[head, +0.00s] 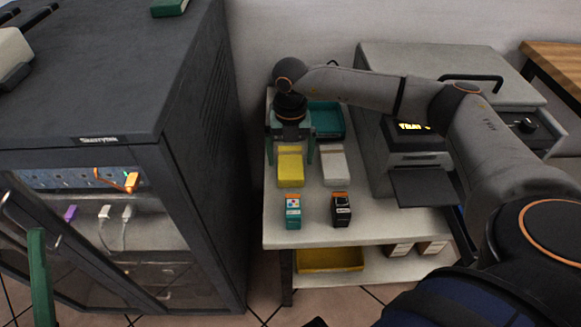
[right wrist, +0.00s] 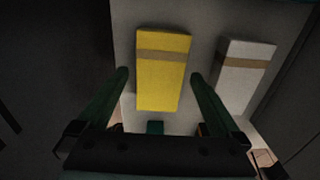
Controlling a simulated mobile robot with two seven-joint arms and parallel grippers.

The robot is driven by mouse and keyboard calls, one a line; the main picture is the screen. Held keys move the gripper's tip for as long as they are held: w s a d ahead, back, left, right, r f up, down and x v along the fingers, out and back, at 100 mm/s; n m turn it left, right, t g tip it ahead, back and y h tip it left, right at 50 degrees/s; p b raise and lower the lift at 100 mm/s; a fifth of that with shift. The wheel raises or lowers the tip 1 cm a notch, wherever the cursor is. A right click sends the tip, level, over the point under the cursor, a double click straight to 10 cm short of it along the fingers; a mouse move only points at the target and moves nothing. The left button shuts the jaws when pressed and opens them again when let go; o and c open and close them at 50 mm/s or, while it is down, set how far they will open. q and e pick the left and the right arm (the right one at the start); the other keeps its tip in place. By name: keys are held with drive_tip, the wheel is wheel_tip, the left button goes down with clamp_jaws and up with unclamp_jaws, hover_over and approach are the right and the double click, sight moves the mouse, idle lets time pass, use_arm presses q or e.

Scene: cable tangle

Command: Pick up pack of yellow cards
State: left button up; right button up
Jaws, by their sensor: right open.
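The pack of yellow cards (head: 290,170) lies on the white shelf top with a tan band across it. It also shows in the right wrist view (right wrist: 160,85). My right gripper (head: 291,160) is open above the pack, with one green finger on each side of it; in the right wrist view the fingers (right wrist: 160,75) flank the pack with gaps. I cannot tell how high the fingertips are above the shelf. A green finger of what looks like my left gripper (head: 40,278) shows at the lower left; its other finger is out of view.
A white banded pack (head: 334,167) lies just right of the yellow one. A teal box (head: 293,211) and a black box (head: 341,209) stand in front. A teal tray (head: 327,119) is behind. A dark cabinet (head: 200,170) stands left and a printer (head: 415,150) right.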

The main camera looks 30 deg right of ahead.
drive_tip(key=shift+f, duration=0.85)
drive_tip(key=c, duration=1.4)
use_arm(q)
drive_tip(key=shift+s+d+r+m+h, duration=0.15)
drive_tip(key=shift+s+r+m+h, duration=0.75)
drive_tip(key=shift+h, duration=0.3)
drive_tip(key=shift+w, duration=0.15)
use_arm(e)
drive_tip(key=shift+r, duration=0.2)
